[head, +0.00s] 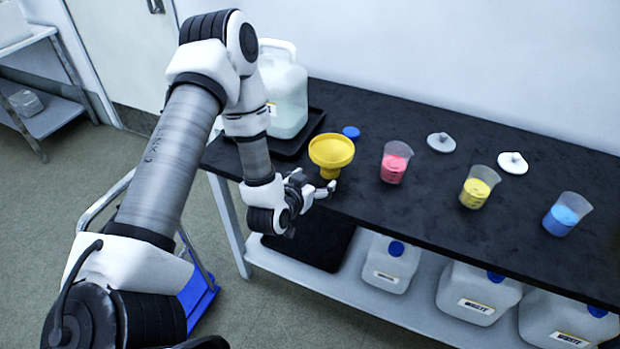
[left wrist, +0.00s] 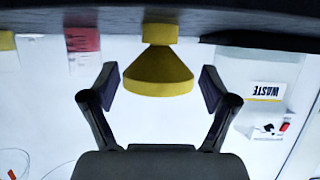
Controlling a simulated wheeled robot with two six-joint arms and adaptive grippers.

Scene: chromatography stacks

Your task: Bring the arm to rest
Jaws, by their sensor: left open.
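My left arm comes in from the left in the head view, bent over the near left part of the black bench. My left gripper (head: 322,190) is at the bench's front edge, just beside the yellow funnel (head: 331,152). The left wrist view is upside down; there the left gripper (left wrist: 158,88) has its fingers spread wide, with the funnel (left wrist: 158,72) showing between them and beyond. The jaws look empty. The funnel stands on the bench with its wide mouth up. My right gripper is in neither view.
Beakers of pink (head: 395,165), yellow (head: 478,188) and blue (head: 566,215) liquid stand along the bench (head: 420,206). A large jug (head: 286,95) stands on a black tray (head: 315,122) behind my arm. Lids lie at the back. Waste jugs (head: 390,264) stand on the lower shelf.

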